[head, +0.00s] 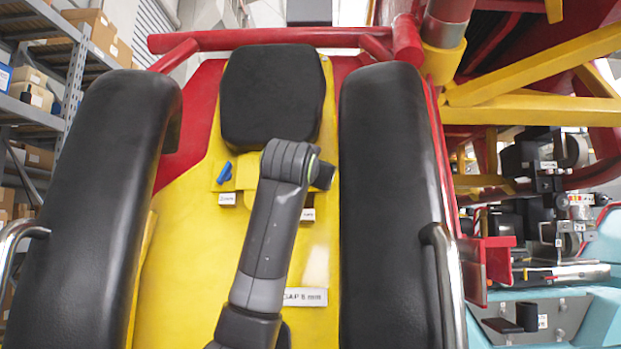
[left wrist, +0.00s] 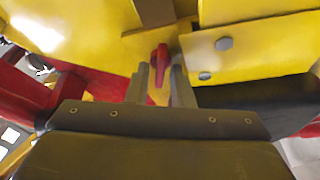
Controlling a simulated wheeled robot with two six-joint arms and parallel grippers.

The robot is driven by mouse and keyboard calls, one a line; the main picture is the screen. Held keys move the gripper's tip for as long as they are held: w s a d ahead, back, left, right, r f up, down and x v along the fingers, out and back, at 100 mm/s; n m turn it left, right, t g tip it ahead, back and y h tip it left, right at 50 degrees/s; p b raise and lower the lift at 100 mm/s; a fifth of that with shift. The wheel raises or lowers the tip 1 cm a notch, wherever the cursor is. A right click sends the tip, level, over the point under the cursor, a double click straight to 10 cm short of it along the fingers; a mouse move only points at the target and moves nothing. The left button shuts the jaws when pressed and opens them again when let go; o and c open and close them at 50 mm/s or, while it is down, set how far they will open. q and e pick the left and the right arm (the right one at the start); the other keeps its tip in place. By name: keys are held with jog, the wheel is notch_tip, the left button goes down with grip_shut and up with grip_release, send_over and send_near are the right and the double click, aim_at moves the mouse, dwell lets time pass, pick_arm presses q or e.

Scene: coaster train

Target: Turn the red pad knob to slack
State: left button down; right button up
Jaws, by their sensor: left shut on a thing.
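The red pad knob (left wrist: 162,54) shows in the left wrist view as a narrow upright red handle against yellow metal. My left gripper (left wrist: 160,72) has its two grey fingers on either side of the knob and is shut on it. In the head view, my arm reaches up the middle of the yellow seat panel (head: 195,270) and hides the red knob and the fingers. My right gripper is in neither view.
A blue knob (head: 224,173) sits left of my arm, above a small label (head: 227,199). A black headrest (head: 272,95) is above. Black side pads stand left (head: 95,200) and right (head: 388,210) of the arm. A gap label (head: 305,297) is lower down.

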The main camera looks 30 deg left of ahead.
pick_arm(q)
jog(key=shift+f+n+y, duration=0.2)
jog(key=shift+n+y, duration=0.2)
jog(key=shift+n, duration=0.4)
jog(key=shift+w, duration=0.1)
jog(key=c, duration=1.7)
grip_release()
jog(key=shift+o, duration=0.8)
jog(key=shift+r, duration=0.1)
jog(key=b+v, duration=0.9)
jog(key=v, duration=0.8)
jog(key=shift+s, duration=0.3)
